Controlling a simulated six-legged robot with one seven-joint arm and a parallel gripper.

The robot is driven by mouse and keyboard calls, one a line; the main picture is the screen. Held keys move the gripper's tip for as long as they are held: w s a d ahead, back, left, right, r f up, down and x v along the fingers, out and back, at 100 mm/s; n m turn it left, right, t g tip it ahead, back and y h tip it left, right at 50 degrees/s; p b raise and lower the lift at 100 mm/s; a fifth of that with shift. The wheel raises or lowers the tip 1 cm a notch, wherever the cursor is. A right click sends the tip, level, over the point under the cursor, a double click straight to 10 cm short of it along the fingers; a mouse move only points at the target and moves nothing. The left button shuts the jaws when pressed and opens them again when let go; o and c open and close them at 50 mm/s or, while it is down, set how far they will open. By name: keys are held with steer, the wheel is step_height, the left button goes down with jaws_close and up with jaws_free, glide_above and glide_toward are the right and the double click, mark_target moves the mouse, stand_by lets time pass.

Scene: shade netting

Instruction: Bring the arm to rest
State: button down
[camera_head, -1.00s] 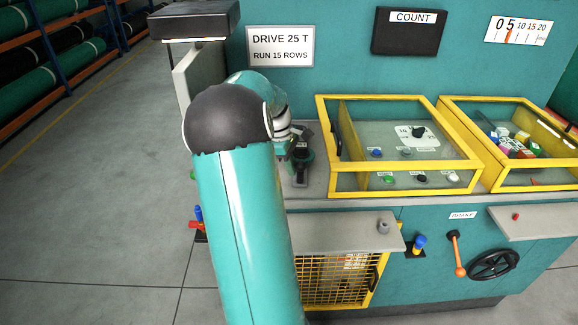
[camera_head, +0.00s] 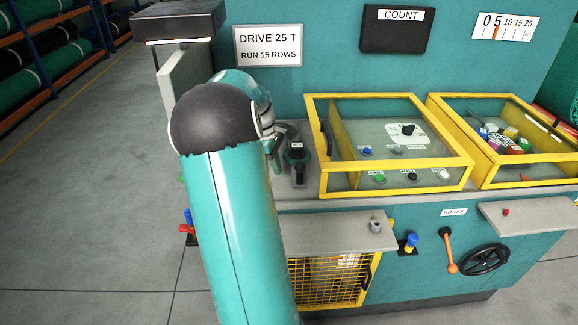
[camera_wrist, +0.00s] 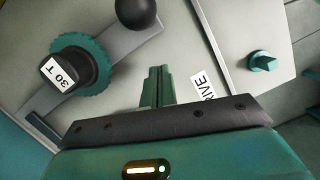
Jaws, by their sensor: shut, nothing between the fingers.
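My arm (camera_head: 232,215) rises through the left half of the head view and bends at a dark elbow cap. Its far end is mostly hidden behind that elbow. In the wrist view my gripper (camera_wrist: 157,88) has its two teal fingers together, with nothing between them. The fingers are over a grey panel (camera_wrist: 190,40), beside a label (camera_wrist: 202,86) of which "RIVE" shows. A teal gear (camera_wrist: 88,48) with a "30 T" tag is left of the fingers. I cannot tell how far the fingertips are above the panel.
Yellow-framed clear covers (camera_head: 390,97) stand right of the arm. A black ball knob (camera_wrist: 137,12) and a teal knob (camera_wrist: 263,62) are near my gripper. A grey shelf (camera_head: 340,235), brake lever (camera_head: 448,252) and handwheel (camera_head: 484,260) project in front. Floor (camera_head: 90,200) at left is clear.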

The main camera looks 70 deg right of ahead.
steer(key=v, duration=0.9)
steer(key=shift+r, duration=0.45)
